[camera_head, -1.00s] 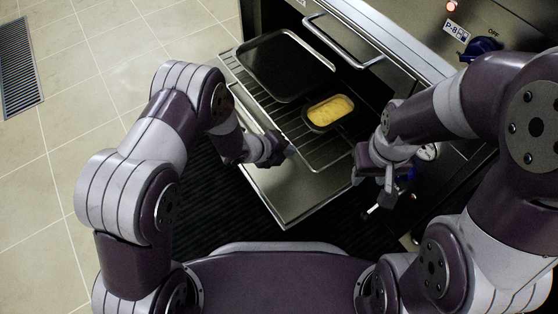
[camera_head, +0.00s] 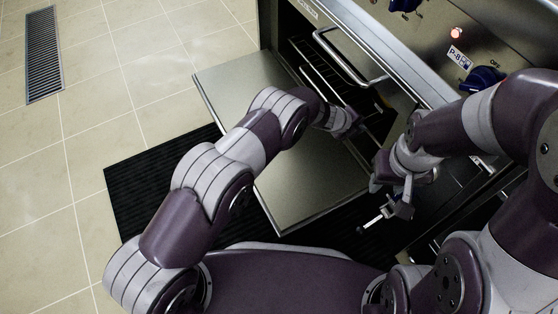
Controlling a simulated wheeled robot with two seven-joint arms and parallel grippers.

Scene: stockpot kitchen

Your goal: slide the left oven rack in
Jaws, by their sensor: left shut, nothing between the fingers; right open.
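The oven rack (camera_head: 322,72) sits inside the dark oven opening, and only part of its wire grid shows. The oven door (camera_head: 225,88) hangs open and flat, its bare inner face showing. My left gripper (camera_head: 356,128) is shut and empty at the oven mouth, by the rack's front edge. I cannot tell if it touches the rack. My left arm covers part of the door and opening. My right gripper (camera_head: 390,209) is open and empty, to the right of the door. The dark tray and the dish of yellow food are out of sight.
A metal handle bar (camera_head: 340,58) runs above the opening. Blue knobs (camera_head: 484,78) and a red light (camera_head: 456,33) are on the front panel. A black mat (camera_head: 150,180) lies on the tiled floor (camera_head: 60,150); the floor at left is clear.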

